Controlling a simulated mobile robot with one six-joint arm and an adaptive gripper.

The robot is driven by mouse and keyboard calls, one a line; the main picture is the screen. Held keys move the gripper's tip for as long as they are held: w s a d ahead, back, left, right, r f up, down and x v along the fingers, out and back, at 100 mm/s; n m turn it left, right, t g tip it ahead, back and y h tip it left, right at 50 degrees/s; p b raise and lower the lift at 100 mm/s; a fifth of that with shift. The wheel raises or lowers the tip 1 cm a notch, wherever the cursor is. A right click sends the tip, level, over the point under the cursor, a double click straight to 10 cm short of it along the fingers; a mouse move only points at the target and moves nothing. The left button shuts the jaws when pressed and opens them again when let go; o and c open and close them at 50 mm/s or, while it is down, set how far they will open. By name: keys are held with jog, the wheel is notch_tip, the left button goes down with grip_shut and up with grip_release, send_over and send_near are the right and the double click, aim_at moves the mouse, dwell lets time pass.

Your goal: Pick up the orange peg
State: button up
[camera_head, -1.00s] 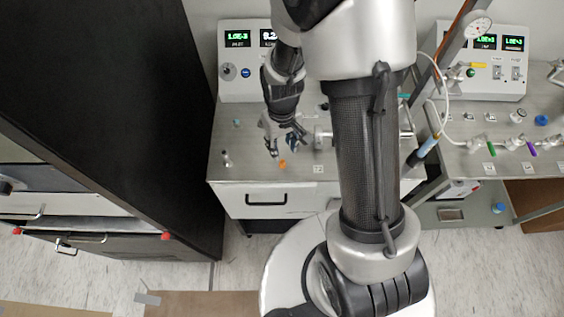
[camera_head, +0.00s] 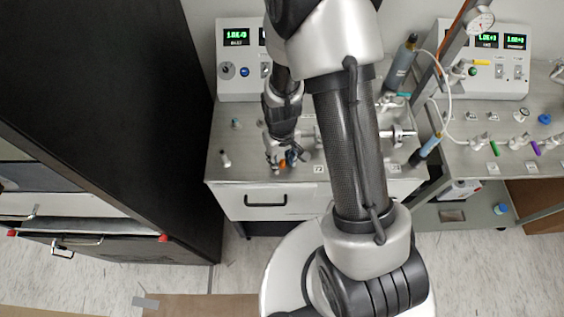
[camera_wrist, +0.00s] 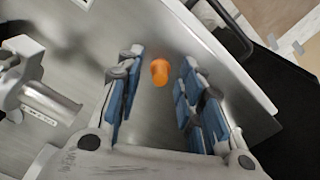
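The orange peg (camera_wrist: 160,72) stands on the grey metal bench top near its front edge. In the wrist view it lies between the two blue-padded fingers of my gripper (camera_wrist: 158,92), toward their tips, with a gap on both sides. My gripper is open. In the head view, my gripper (camera_head: 284,160) is low over the bench, and the peg (camera_head: 283,164) shows as a small orange spot between its fingers. I cannot tell the exact height of the fingertips above the bench.
The bench top (camera_head: 235,165) has a small metal fitting (camera_head: 225,159) to the left and a metal fitting (camera_wrist: 45,100) beside my gripper. A black cabinet (camera_head: 120,110) stands left. Gauge boxes (camera_head: 236,85) stand behind. The drawer front (camera_head: 265,204) is below the bench edge.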

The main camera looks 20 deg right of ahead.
grip_shut()
dwell(0.3)
